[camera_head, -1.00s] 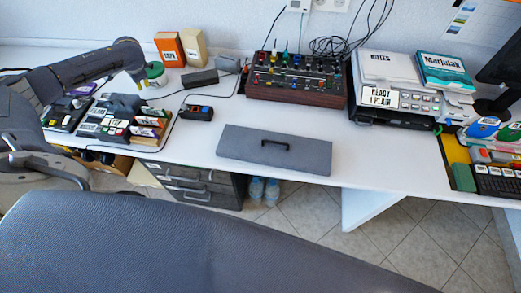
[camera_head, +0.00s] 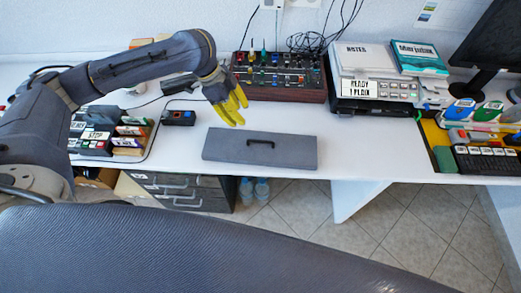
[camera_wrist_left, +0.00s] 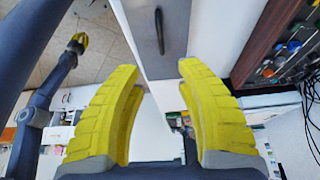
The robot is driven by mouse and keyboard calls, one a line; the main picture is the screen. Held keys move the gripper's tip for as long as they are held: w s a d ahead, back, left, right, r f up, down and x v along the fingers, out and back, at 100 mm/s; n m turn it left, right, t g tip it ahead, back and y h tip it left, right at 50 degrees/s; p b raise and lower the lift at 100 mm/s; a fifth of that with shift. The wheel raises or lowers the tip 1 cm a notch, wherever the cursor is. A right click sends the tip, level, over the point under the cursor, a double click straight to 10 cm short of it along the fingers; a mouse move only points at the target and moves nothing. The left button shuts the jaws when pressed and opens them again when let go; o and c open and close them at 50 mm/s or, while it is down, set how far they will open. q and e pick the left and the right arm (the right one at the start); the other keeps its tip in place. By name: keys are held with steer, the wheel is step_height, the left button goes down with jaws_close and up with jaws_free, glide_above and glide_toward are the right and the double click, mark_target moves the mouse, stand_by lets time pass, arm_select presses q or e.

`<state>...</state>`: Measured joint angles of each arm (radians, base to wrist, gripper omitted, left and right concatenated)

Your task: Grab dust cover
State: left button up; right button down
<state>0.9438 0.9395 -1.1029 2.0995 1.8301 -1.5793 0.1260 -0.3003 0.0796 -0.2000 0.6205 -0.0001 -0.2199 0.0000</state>
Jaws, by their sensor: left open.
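The dust cover is a flat grey slab (camera_head: 225,148) with a black handle (camera_head: 261,141), lying on the white desk near its front edge. My left gripper (camera_head: 233,108), with yellow fingers, is above the desk just behind the cover's left part and apart from it. In the left wrist view its fingers (camera_wrist_left: 158,85) are spread with nothing between them. The cover (camera_wrist_left: 166,62) and its handle (camera_wrist_left: 159,30) show beyond the fingertips. My right gripper (camera_wrist_left: 75,42) shows small at the upper left of the wrist view, over the floor; its jaw state is unclear.
A mixer-like panel with knobs (camera_head: 277,90) stands behind the cover. A printer (camera_head: 378,87) with boxes on it is to the right. A small black box with buttons (camera_head: 178,118) lies left of the cover. The desk right of the cover is clear.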

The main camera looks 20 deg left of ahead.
arm_select(q)
glide_toward(260, 141)
steer(key=x, duration=0.5)
steer(key=shift+a+f, duration=0.1)
steer(key=shift+f, duration=0.1)
steer(key=shift+x, duration=2.7)
steer(key=shift+w, duration=0.15)
steer(key=shift+c, duration=0.4)
jaws_close()
